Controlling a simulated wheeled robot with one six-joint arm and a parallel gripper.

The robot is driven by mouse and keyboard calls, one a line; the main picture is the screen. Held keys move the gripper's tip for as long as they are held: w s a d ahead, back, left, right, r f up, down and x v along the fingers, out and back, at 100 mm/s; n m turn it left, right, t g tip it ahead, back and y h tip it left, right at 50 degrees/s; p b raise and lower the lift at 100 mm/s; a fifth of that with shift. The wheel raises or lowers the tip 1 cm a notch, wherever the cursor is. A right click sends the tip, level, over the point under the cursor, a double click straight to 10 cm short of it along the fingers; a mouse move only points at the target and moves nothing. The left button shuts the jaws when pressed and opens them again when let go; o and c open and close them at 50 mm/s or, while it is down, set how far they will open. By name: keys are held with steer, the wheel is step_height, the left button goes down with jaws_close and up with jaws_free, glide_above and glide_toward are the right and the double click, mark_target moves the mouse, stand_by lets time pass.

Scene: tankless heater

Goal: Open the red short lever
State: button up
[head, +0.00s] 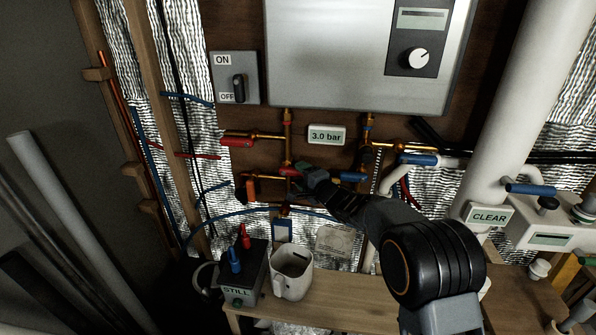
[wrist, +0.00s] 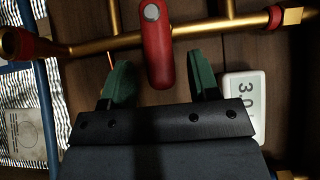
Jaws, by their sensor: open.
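The red short lever (wrist: 157,45) sits on a vertical brass pipe and lies crosswise to it. In the wrist view its free end lies between the two green fingertips of my gripper (wrist: 163,76), with a gap on each side. My gripper is open and holds nothing. In the head view my gripper (head: 300,173) is at the lever (head: 286,171), coming from the right and hiding part of it. A silver round cap marks the lever's pivot end.
Another red lever (head: 237,141) is up and left. The 3.0 bar display (head: 326,135) is above my gripper. A blue lever (head: 353,177) is close on the right, and an orange part (head: 250,188) on the left. A mug (head: 292,275) stands on the bench below.

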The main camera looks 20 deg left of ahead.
steer(key=shift+x, duration=1.15)
steer(key=shift+c, duration=0.4)
jaws_close()
